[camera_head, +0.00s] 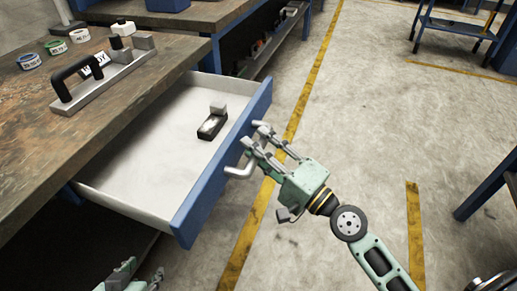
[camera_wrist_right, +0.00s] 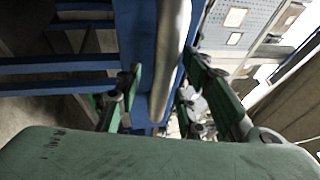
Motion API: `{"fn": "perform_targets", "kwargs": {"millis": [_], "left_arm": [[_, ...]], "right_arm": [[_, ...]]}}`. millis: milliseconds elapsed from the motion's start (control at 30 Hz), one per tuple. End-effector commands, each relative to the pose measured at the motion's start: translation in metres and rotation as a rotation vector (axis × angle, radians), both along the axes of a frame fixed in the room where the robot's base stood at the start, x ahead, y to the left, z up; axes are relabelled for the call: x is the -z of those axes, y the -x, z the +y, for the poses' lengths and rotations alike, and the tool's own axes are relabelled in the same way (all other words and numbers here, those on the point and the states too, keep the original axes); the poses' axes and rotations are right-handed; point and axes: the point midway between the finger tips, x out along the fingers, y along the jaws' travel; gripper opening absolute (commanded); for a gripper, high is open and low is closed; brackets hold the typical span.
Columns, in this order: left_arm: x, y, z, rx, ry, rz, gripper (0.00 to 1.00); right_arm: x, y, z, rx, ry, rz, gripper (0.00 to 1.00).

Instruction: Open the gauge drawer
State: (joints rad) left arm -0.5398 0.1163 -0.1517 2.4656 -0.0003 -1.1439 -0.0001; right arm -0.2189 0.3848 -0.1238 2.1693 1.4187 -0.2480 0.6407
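The gauge drawer (camera_head: 150,165) is pulled well out from under the workbench. Its blue front (camera_head: 205,195) carries a grey bar handle (camera_head: 240,172). My right gripper (camera_head: 255,143) is at the handle. In the right wrist view the handle (camera_wrist_right: 168,55) runs between the spread fingers of the right gripper (camera_wrist_right: 162,90), with a gap visible at the left finger. My left gripper (camera_head: 140,277) is at the bottom edge, partly cut off, below the drawer; its finger opening is unclear.
A blue cart (camera_head: 455,25) stands at the back right. The floor (camera_head: 370,110) with yellow lines is clear right of the drawer.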

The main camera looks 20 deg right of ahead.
Motion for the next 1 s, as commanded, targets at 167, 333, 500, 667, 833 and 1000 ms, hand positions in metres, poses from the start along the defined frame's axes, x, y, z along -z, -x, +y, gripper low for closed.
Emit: {"fn": "perform_targets", "kwargs": {"millis": [167,333,500,667,833,1000], "left_arm": [[0.0,0.0,0.0,0.0,0.0,0.002,0.4],[0.0,0.0,0.0,0.0,0.0,0.001,0.4],[0.0,0.0,0.0,0.0,0.0,0.001,0.4],[0.0,0.0,0.0,0.0,0.0,0.001,0.4],[0.0,0.0,0.0,0.0,0.0,0.001,0.4],[0.0,0.0,0.0,0.0,0.0,0.001,0.4]], "right_arm": [[-0.001,0.0,0.0,0.001,0.001,-0.003,0.36],[0.001,0.005,-0.003,0.0,0.001,-0.002,0.36],[0.003,0.017,-0.011,0.0,0.002,-0.001,0.36],[0.009,0.037,-0.023,0.004,-0.004,0.005,0.36],[0.013,0.064,-0.039,0.006,-0.005,0.002,0.36],[0.018,0.086,-0.053,0.005,-0.002,0.002,0.36]]}}
